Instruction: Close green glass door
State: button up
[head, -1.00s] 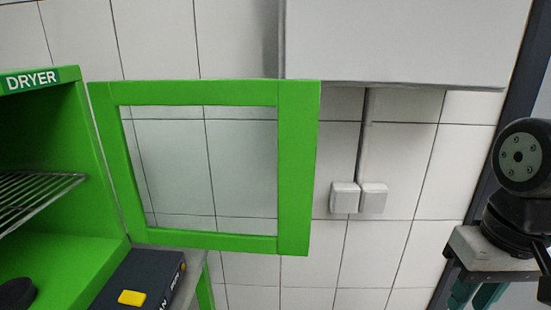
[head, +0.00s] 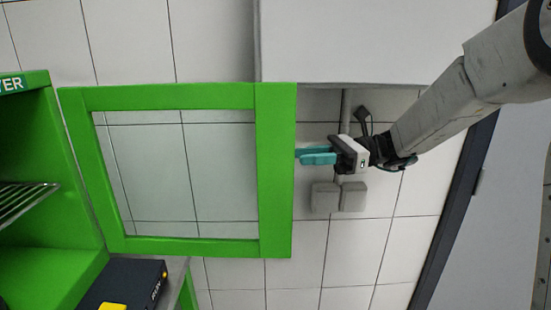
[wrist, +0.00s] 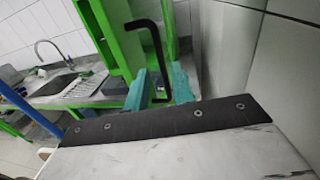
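The green glass door (head: 275,170) stands wide open, swung out to the right of the green dryer cabinet (head: 50,210). My gripper (head: 299,154) is at the door's right edge with its teal fingertips pointing left at the frame. In the wrist view my gripper (wrist: 160,84) has its two fingers spread apart. A black bent handle (wrist: 152,38) on the green door frame (wrist: 119,45) is ahead, with its lower end between the fingers. I cannot tell whether the fingers touch it. The handle is hidden in the head view.
A white box (head: 380,40) hangs on the tiled wall above my gripper. A wire rack (head: 25,205) is inside the dryer. A dark box (head: 130,282) lies below the door. A sink (wrist: 68,85) shows at left in the wrist view.

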aim_at(275, 159)
jog(key=a, duration=0.5)
jog(key=s+a, duration=0.1)
jog(key=a, duration=0.1)
jog(key=shift+a, duration=0.2)
grip_shut()
